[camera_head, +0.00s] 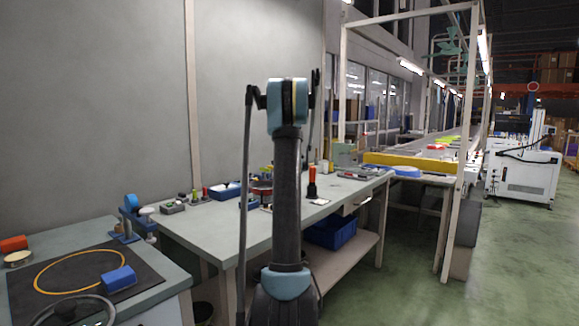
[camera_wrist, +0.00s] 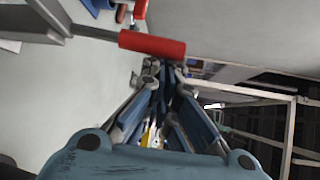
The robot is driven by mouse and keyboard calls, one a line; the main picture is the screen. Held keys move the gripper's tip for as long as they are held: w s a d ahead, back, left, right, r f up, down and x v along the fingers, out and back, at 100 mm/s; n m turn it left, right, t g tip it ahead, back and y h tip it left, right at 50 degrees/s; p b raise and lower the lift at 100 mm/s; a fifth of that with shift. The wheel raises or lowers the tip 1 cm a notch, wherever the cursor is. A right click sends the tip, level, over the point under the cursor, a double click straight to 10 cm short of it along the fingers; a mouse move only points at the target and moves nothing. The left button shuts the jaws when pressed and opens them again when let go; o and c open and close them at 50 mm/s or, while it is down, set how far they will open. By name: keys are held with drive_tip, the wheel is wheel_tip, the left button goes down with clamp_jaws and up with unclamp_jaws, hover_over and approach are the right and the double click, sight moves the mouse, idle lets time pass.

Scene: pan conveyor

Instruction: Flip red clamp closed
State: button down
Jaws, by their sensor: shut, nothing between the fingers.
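The red clamp's handle (camera_wrist: 152,44) shows in the wrist view as a red grip on a grey metal bar that runs in from the upper left. My gripper (camera_wrist: 166,66) has its fingers drawn together, empty, with the tips just below the red grip in the picture. I cannot tell whether they touch it. In the head view my own arm hides the gripper, and I cannot make out the clamp for certain. An upright red-and-black object (camera_head: 312,180) stands on the workbench right of my arm.
The long grey workbench (camera_head: 205,232) carries blue bins and small parts along its back. A nearer table at lower left holds a black mat (camera_head: 75,272) with a yellow ring (camera_head: 45,289) and a blue block (camera_head: 119,278). Open green floor (camera_head: 420,290) lies at right.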

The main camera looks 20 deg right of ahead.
drive_tip(key=shift+s+a+r, duration=0.1)
drive_tip(key=shift+s+a, duration=0.15)
drive_tip(key=shift+a, duration=0.25)
drive_tip(key=shift+s+a+r, duration=0.1)
drive_tip(key=shift+s+a, duration=0.15)
drive_tip(key=shift+a, duration=0.25)
drive_tip(key=shift+a, duration=0.25)
drive_tip(key=shift+s, duration=0.1)
